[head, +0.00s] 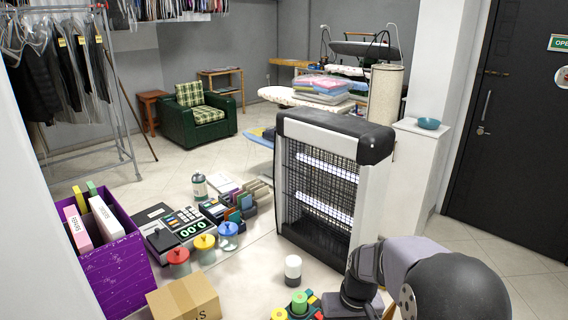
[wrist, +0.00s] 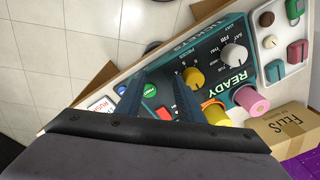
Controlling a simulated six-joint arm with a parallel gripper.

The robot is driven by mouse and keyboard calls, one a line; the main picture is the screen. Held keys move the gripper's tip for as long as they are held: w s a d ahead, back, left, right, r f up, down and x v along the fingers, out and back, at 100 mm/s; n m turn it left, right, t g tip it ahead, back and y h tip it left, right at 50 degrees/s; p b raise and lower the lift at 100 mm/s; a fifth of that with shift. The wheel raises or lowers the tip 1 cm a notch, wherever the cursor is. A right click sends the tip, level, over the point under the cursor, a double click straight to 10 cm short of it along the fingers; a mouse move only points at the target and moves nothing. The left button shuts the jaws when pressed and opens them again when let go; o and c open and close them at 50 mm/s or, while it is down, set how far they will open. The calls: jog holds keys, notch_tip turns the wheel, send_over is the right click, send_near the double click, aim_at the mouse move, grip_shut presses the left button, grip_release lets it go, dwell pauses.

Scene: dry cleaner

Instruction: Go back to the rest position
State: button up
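My gripper (wrist: 155,90) shows in the wrist view as two dark blue fingers set apart. It is open, with nothing held between them. The fingers are over a dark teal ticket panel (wrist: 215,75) marked TICKETS and READY. A green button (wrist: 150,89) shows in the gap between the fingers; I cannot tell whether the fingertips touch the panel. In the head view my arm is folded at the lower right, and my gripper cannot be made out there.
A cardboard box (head: 184,299) and a purple crate (head: 115,272) stand at left. A large heater (head: 330,185) stands beyond my arm. A white-topped cylinder (head: 293,268) is near it.

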jog(key=s+d+r+h+p, duration=0.1)
jog(key=s+r+p, duration=0.3)
jog(key=s, duration=1.2)
jog(key=shift+s+d+r+m, duration=0.15)
jog(key=shift+r+m, duration=0.25)
jog(key=shift+r, duration=0.3)
dwell(1.5)
